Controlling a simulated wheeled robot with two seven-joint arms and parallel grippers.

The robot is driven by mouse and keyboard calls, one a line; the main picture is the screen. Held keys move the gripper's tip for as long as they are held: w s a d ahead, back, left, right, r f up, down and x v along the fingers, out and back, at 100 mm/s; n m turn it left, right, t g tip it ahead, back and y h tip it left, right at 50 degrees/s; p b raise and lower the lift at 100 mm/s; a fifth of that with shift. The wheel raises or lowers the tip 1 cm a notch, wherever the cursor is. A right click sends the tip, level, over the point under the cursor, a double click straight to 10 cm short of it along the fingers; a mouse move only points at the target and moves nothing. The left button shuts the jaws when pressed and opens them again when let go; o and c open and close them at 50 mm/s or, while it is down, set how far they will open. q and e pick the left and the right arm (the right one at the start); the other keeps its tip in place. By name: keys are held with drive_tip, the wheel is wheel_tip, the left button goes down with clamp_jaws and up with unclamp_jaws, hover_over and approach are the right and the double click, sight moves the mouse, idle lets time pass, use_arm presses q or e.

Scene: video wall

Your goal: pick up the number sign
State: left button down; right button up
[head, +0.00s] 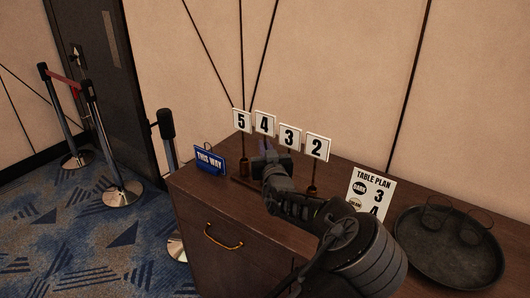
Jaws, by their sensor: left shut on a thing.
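Several white number signs on thin posts stand in a row on the brown cabinet top (350,167). They read 5 (242,121), 4 (264,123), 3 (289,136) and 2 (317,147). My left gripper (266,148) is just below the 4 plate and shut on that sign's post. The 4 plate is upright and sits a little high in the row. My gripper hides the lower part of its post. The 5 and 2 signs show dark wooden bases on the cabinet. My right gripper is not in view.
A blue "THIS WAY" sign (210,161) stands at the cabinet's left end. A table plan card (370,193) and a round dark tray (450,265) with wire-like rings are on the right. Barrier posts (101,150) stand on the carpet at left.

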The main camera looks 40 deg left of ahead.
use_arm(q)
wheel_tip(320, 180, up, 16)
drive_tip(key=shift+r, duration=0.25)
drive_tip(key=shift+f, duration=0.1)
idle(0.7)
